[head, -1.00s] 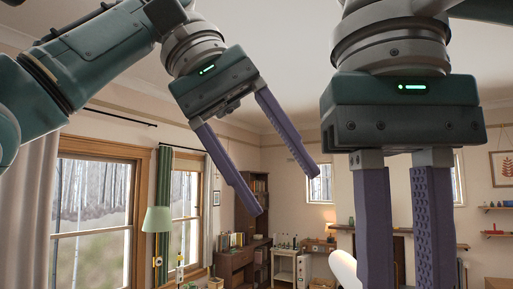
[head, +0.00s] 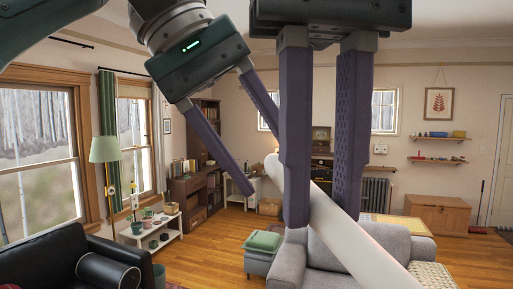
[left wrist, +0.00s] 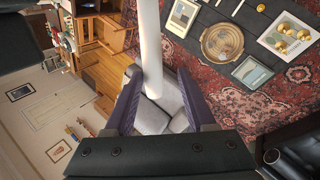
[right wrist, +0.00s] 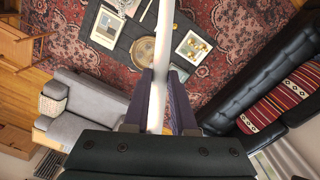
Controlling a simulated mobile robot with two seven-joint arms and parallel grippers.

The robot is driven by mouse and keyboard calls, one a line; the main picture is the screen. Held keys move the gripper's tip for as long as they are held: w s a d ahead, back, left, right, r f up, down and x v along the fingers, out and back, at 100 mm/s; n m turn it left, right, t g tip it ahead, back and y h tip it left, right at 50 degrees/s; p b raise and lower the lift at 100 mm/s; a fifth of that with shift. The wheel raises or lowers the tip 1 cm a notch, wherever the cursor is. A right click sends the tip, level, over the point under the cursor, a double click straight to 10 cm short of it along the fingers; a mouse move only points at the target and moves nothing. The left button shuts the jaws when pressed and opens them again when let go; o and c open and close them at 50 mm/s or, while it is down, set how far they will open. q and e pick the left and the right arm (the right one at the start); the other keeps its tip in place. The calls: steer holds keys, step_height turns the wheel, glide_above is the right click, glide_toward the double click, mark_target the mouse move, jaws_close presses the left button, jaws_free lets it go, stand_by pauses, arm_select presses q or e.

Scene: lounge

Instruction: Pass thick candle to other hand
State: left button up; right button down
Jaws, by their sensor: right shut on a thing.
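The thick candle is a long white cylinder (head: 352,246), slanting from upper left to lower right in the head view. My right gripper (head: 322,215) is shut on it, with the candle running between its purple fingers; the right wrist view also shows the candle (right wrist: 158,95) there. My left gripper (head: 262,180) is open, its fingers spread wide near the candle's upper left end. One left finger is partly hidden behind a right finger. In the left wrist view the candle (left wrist: 150,45) reaches in from the top, its end appearing between the open fingers, apart from both.
A grey sofa (head: 290,268) and a black leather sofa (head: 40,250) stand below. A dark coffee table (right wrist: 118,50) with a round basket (right wrist: 143,50) and frames sits on a red rug (right wrist: 75,35). Both grippers are close together in the air.

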arm_select(q)
steer(key=shift+a, duration=0.1)
jaws_close()
arm_select(e)
steer(key=c, duration=0.6)
jaws_free()
steer(key=shift+c, duration=0.2)
steer(key=shift+r, duration=0.15)
